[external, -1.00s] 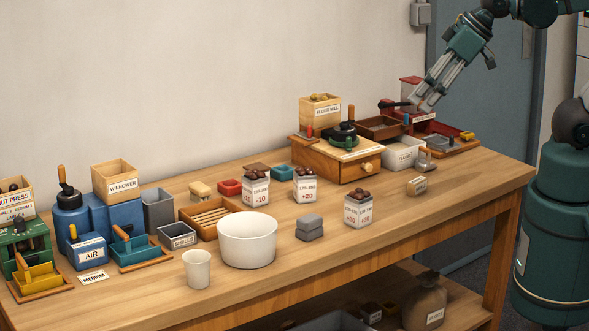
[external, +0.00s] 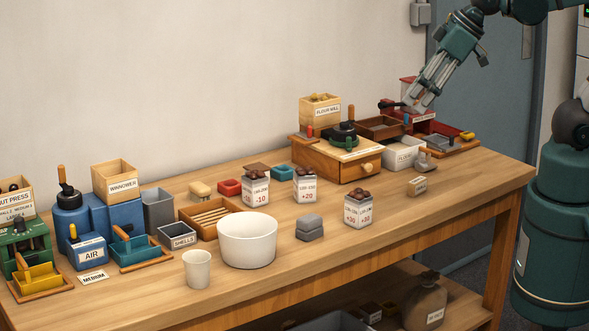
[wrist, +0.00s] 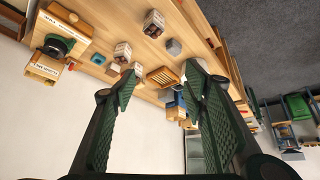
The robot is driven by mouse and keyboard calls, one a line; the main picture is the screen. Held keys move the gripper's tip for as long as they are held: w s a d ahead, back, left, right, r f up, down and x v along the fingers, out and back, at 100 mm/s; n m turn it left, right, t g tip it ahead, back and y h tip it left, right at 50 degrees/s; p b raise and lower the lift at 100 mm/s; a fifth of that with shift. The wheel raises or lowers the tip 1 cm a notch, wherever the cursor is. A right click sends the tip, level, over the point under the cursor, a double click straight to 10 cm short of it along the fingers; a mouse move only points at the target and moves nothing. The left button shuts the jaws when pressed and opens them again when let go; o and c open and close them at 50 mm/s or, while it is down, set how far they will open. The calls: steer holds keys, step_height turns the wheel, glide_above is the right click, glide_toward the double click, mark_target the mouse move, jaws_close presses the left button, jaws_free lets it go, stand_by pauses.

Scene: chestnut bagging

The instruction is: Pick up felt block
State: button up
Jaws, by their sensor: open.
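The grey blocks also show in the wrist view (wrist: 173,47). My gripper (external: 415,103) is open and empty, high above the back right of the table, well away from both.
A wooden flour mill (external: 335,160) and a red machine (external: 412,88) stand below and near my gripper. A white bowl (external: 247,242) is to the left.

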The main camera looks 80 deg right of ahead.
steer(key=w+a+f+n+g, duration=0.2)
steer(key=w+f+n, duration=0.1)
steer(key=w, duration=0.5)
steer(key=n+g+b, duration=0.3)
steer(key=n+g, duration=0.1)
steer(key=n, duration=0.3)
glide_above(308, 218)
step_height(308, 218, down, 20)
steer(key=shift+s+f, duration=0.15)
steer(key=shift+f, duration=0.05)
steer(key=shift+f+g, duration=0.3)
steer(key=shift+f, duration=0.05)
steer(key=shift+f, duration=0.1)
steer(key=shift+f, duration=1.2)
steer(key=shift+f, duration=0.15)
